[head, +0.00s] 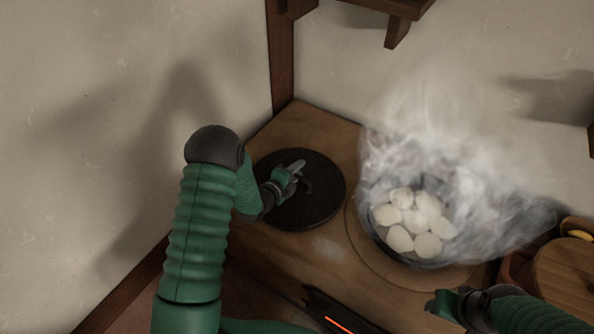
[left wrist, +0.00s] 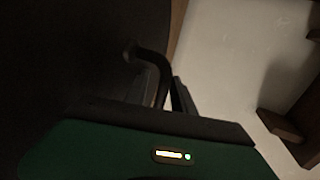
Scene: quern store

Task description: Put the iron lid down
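The iron lid (head: 318,207) is a dark round disc over the wooden counter at the left of the pan. I cannot tell whether its underside touches the wood. My left gripper (head: 296,168) is over the lid at its raised handle. In the left wrist view, the dark handle (left wrist: 148,55) of the lid runs between the two fingers (left wrist: 168,92), which look closed on it. My right gripper (head: 441,301) is at the lower right, in front of the pan; its finger gap is not clear.
A pan (head: 375,241) of pale round pieces (head: 412,220) steams heavily, partly hiding its rim. The wooden counter (head: 308,122) ends at walls behind and at the left. A wooden lidded container (head: 565,275) stands at the right. A red glowing strip (head: 338,325) shows at the front.

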